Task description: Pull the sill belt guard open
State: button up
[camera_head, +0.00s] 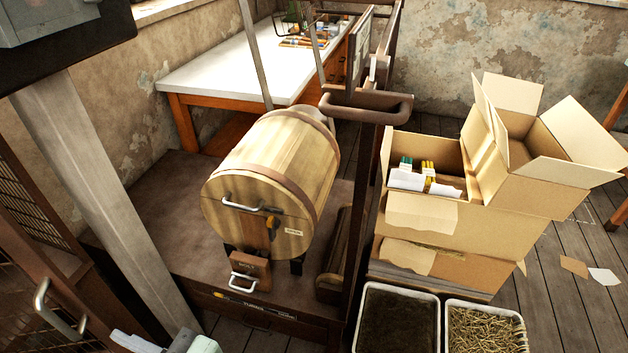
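No label that I can read says belt guard. At the left edge is a brown-framed mesh panel (30,215) with a metal bar handle (60,310) on its lower frame; it looks the most like a guard, but I cannot tell for sure or see whether it is shut. A wooden barrel (270,170) on a brown stand has a handle on its front face and a small box with a handle (243,282) below. White and pale green parts at the bottom edge, right of the mesh panel's handle, seem to be my gripper (168,345). The frame cuts it off, so its fingers are unclear.
A grey slanted post (105,200) stands between the mesh panel and the barrel. A dark upright frame (365,200) rises right of the barrel. Open cardboard boxes (460,225) and two trays (398,320) fill the right side. A white-topped table (235,65) stands behind.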

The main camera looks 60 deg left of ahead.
jog(key=shift+s+r, duration=0.1)
jog(key=shift+r, duration=0.05)
jog(key=c, duration=0.5)
jog(key=a+r+n+g, duration=0.1)
jog(key=r+n, duration=0.1)
jog(key=s+a+r+n+g+h, duration=0.1)
jog(key=a+r+n+g, duration=0.1)
jog(key=r, duration=0.1)
jog(key=a+r+n+g+h+p, duration=0.1)
jog(key=r+n+g, duration=0.1)
jog(key=r, duration=0.1)
jog(key=shift+s+a+r+n, duration=0.15)
jog(key=shift+r+n, duration=0.1)
jog(key=shift+n, duration=0.15)
grip_shut()
jog(key=w+a+r+n+g+h, duration=0.25)
jog(key=a+n+h, duration=0.3)
jog(key=n, duration=0.35)
jog(key=w+a+f+n+t+h+p, duration=0.1)
jog(key=w+a+f+n+h, duration=0.2)
jog(key=a+f+n, duration=0.3)
jog(key=w+a+f+n+t+h+p, duration=0.1)
jog(key=w+a+f+n+h, duration=0.15)
jog(key=f+n, duration=0.45)
jog(key=s+d+m+p, duration=0.1)
jog(key=s+d, duration=0.2)
jog(key=s, duration=0.8)
jog(key=shift+d+f+p, duration=0.3)
jog(key=shift+f+p, duration=0.1)
jog(key=shift+f, duration=0.05)
